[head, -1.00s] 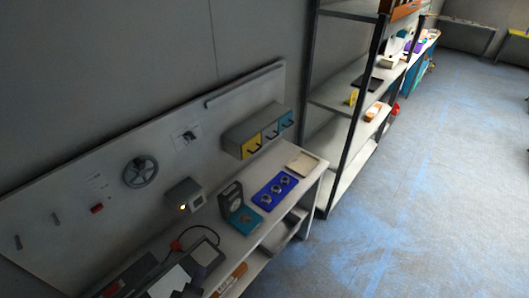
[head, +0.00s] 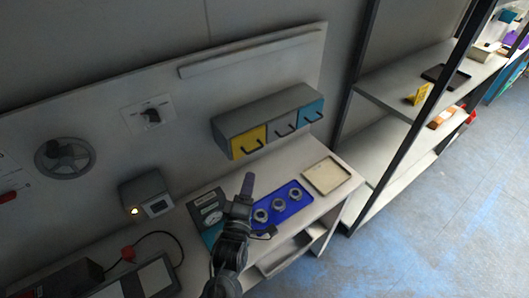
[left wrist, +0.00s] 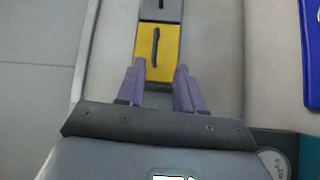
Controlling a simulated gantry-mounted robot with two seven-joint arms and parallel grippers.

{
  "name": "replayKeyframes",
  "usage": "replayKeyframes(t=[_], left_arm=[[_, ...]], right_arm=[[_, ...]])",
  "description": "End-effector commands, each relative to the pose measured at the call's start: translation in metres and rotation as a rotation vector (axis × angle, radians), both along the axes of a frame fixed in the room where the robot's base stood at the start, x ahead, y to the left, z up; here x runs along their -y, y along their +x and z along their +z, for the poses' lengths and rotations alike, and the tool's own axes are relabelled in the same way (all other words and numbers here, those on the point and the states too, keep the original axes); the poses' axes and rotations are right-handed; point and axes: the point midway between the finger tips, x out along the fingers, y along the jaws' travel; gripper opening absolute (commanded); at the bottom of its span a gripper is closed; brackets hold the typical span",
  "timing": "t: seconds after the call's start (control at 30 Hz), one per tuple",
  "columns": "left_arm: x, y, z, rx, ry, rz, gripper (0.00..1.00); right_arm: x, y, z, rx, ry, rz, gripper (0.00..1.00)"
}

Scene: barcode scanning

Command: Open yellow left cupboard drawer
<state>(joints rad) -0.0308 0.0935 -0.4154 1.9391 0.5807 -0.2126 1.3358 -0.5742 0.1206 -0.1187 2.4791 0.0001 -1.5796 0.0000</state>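The small wall cupboard (head: 265,113) has a yellow left drawer (head: 247,143), a grey middle one and a blue right one. All three look shut, each with a dark handle. My left gripper (head: 248,184) is below and in front of the cupboard, apart from the drawer. In the left wrist view the yellow drawer (left wrist: 165,68) and its dark handle (left wrist: 155,47) lie ahead of my left gripper (left wrist: 160,78). Its two purple fingers are spread with nothing between them. My right gripper is out of view.
Below the cupboard, the bench holds a blue tray (head: 296,207) with several metal rings, a beige tray (head: 327,177) and a dial device (head: 207,207) near my left arm. A metal shelf rack (head: 395,95) stands at right. Open floor lies beyond.

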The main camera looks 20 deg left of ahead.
Motion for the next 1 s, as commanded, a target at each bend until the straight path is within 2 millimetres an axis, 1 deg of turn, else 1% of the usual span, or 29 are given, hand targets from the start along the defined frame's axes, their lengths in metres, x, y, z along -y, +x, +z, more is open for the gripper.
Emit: replayKeyframes(t=[0.03,0.2,0.37,0.7,0.8,1.0], left_arm=[[0.001,0.003,-0.003,0.013,0.000,-0.001,0.36],[0.000,0.012,0.004,0.039,0.001,-0.001,0.36],[-0.002,0.027,0.009,0.042,0.002,-0.001,0.36],[-0.010,0.080,0.016,0.042,0.003,-0.001,0.36],[-0.012,0.093,0.018,0.041,0.003,0.000,0.36],[-0.014,0.111,0.019,0.040,0.002,-0.002,0.36]], right_arm=[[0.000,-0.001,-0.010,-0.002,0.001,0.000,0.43],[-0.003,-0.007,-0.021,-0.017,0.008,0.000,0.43],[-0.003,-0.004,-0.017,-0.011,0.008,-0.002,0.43],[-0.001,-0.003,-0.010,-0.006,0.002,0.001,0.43],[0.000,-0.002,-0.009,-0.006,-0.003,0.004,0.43],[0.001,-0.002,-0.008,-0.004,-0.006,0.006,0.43]])
